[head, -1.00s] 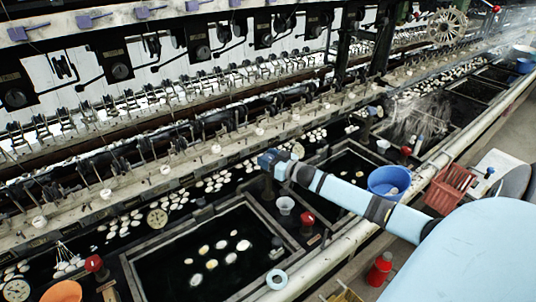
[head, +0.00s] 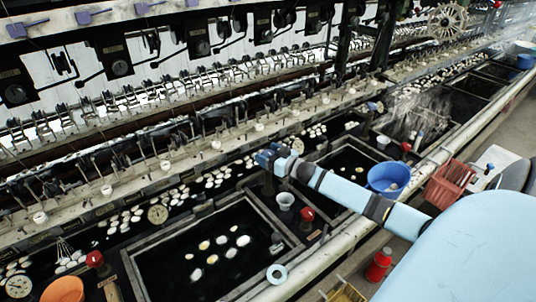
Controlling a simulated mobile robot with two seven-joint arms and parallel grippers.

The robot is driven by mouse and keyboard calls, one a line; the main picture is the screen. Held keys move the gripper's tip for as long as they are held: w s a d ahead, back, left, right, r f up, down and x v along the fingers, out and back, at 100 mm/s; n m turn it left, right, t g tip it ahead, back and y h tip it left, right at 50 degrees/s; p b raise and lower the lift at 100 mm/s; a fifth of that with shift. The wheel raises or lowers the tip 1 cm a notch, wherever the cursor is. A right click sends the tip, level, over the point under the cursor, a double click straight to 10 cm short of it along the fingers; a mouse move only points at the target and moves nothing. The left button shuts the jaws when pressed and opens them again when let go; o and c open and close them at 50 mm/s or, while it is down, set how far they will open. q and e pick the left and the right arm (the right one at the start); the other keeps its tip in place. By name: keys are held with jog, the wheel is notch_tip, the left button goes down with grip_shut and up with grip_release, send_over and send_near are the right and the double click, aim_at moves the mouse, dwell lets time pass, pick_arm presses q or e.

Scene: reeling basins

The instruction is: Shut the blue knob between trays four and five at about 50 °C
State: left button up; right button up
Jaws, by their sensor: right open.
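My right gripper (head: 268,158) is open over the dark basin edge, between the large near tray (head: 190,233) and the farther tray (head: 310,160). Its light-blue arm comes in from the right. Blue parts show at its tip; I cannot tell whether a blue knob is between the fingers or hidden behind them. Another blue knob (head: 375,107) shows farther up the row, apart from the gripper. A round dial (head: 297,144) is just right of the gripper, and another dial (head: 158,214) is at left; their readings are too small to tell. My left gripper is not in view.
Red knobs (head: 307,214) and a small pale cup (head: 285,200) stand near the trays. White cocoons float in the basins. Reeling machinery runs along the back.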

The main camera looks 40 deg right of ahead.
jog(key=s+d+b, duration=0.1)
jog(key=s, duration=0.6)
jog(key=shift+s, duration=0.2)
jog(key=shift+c, duration=0.5)
dwell(1.4)
